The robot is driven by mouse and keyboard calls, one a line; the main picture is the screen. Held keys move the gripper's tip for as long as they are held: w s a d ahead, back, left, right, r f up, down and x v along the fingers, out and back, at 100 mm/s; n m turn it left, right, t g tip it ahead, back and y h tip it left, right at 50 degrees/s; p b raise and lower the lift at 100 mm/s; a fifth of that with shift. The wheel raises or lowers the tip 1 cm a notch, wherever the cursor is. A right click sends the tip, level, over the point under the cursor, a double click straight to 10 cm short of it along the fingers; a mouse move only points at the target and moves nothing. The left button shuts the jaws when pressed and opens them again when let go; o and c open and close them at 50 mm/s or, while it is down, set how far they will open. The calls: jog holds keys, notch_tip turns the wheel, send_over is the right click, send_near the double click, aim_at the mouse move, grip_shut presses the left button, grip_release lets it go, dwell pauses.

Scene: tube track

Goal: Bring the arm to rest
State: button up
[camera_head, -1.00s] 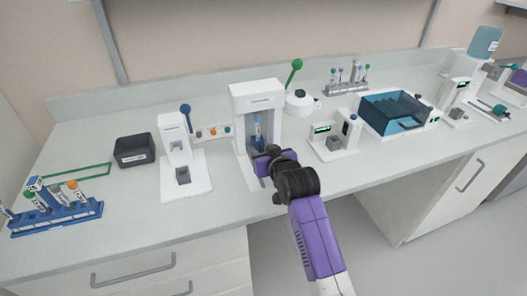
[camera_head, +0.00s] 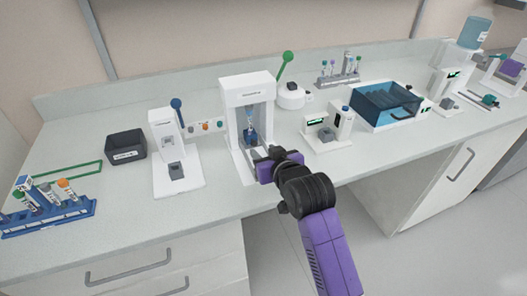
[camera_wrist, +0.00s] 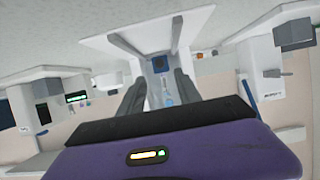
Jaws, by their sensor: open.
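My gripper (camera_head: 264,158) is in front of a white upright station (camera_head: 247,92) with an open bay, at the middle of the bench. In the wrist view its two dark fingers (camera_wrist: 160,92) are spread apart with nothing gripped between them. A tube with blue parts (camera_head: 250,128) stands upright in the bay, beyond the fingertips. The tube also shows between the fingers in the wrist view (camera_wrist: 165,90). Whether the fingertips are inside the bay's mouth is hard to tell. My purple and black arm reaches in from the lower right.
Left of the station stand a white device with a blue lever (camera_head: 176,140), a black bin (camera_head: 126,145) and a blue tube rack (camera_head: 48,214). To the right are a small white device (camera_head: 325,130) and a blue lidded box (camera_head: 388,103). Free room lies in front of the bench.

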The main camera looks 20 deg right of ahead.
notch_tip(320, 180, up, 6)
jog(key=t, duration=0.3)
jog(key=s+f, duration=0.2)
jog(key=s, duration=1.4)
jog(key=s+f+g, duration=0.1)
jog(key=s+f, duration=0.2)
jog(key=s, duration=1.3)
jog(key=s+f, duration=0.3)
jog(key=s, duration=1.3)
jog(key=shift+g, duration=0.4)
